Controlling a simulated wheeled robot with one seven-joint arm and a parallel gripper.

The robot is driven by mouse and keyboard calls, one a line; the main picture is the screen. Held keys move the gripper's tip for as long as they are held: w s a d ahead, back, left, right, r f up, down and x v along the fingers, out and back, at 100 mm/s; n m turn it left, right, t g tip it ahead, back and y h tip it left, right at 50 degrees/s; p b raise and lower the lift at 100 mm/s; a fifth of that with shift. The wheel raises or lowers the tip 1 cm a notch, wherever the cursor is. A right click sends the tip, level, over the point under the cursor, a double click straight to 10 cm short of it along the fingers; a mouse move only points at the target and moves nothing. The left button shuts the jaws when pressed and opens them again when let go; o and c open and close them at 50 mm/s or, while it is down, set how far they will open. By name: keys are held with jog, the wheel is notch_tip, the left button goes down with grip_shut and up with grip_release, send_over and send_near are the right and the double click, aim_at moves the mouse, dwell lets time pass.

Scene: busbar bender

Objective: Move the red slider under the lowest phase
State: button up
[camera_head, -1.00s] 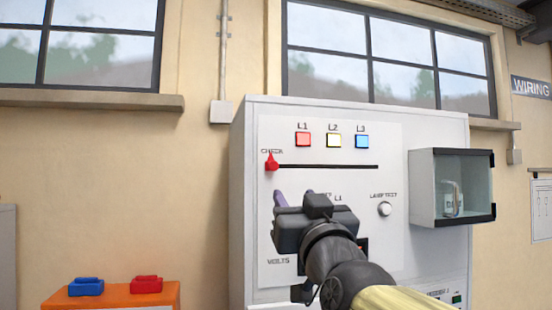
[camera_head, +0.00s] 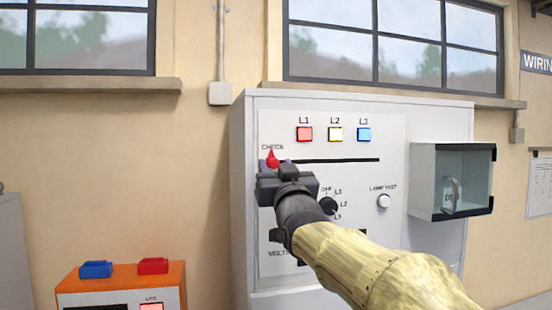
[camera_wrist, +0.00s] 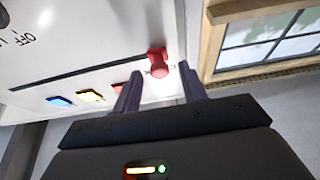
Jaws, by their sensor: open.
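The red slider (camera_head: 272,159) sits at the left end of a dark horizontal slot (camera_head: 325,160), beside the word CHECK on the white panel. Above the slot are the phase lamps: red L1 (camera_head: 304,134), yellow L2 (camera_head: 335,134) and blue L3 (camera_head: 364,134). My gripper (camera_head: 275,163) is open at the slider. In the wrist view the red slider (camera_wrist: 157,62) stands just beyond and between the two spread fingers of my gripper (camera_wrist: 160,84). Contact with the fingers cannot be told. A volts meter is mostly hidden behind my arm.
A rotary knob (camera_head: 328,206) and a lamp test button (camera_head: 384,201) are right of my gripper. A glass-sided box (camera_head: 452,182) juts out at the cabinet's right. An orange box (camera_head: 125,277) with blue and red pieces stands lower left.

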jog(key=shift+w, duration=0.1)
grip_shut()
jog(key=shift+d, duration=0.1)
